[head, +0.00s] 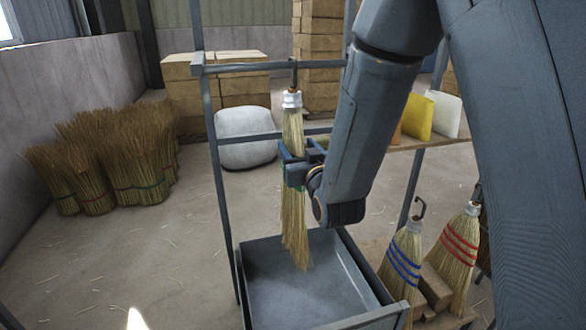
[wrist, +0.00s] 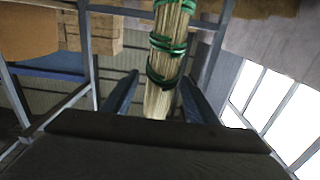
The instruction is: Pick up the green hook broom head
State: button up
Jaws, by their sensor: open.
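The green hook broom head (head: 292,125) hangs upright from a dark hook on the rack's top rail in the head view. It has a white cap and straw bristles that reach down over a grey tray. My gripper (head: 290,170) is at the broom's middle. In the wrist view its two fingers (wrist: 160,92) stand open on either side of the straw, with a gap visible on each side.
The grey metal tray (head: 262,245) lies below the broom inside the rack frame (head: 222,190). A blue-banded broom (head: 402,262) and a red-banded broom (head: 458,243) stand at the lower right. Straw bundles (head: 105,155) stand at the left. A white sack (head: 245,137) sits behind the rack.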

jog(key=shift+p+x, duration=0.85)
jog(key=shift+x, duration=1.3)
jog(key=c, duration=1.3)
jog(key=shift+a, duration=0.1)
grip_shut()
jog(key=shift+r, duration=0.15)
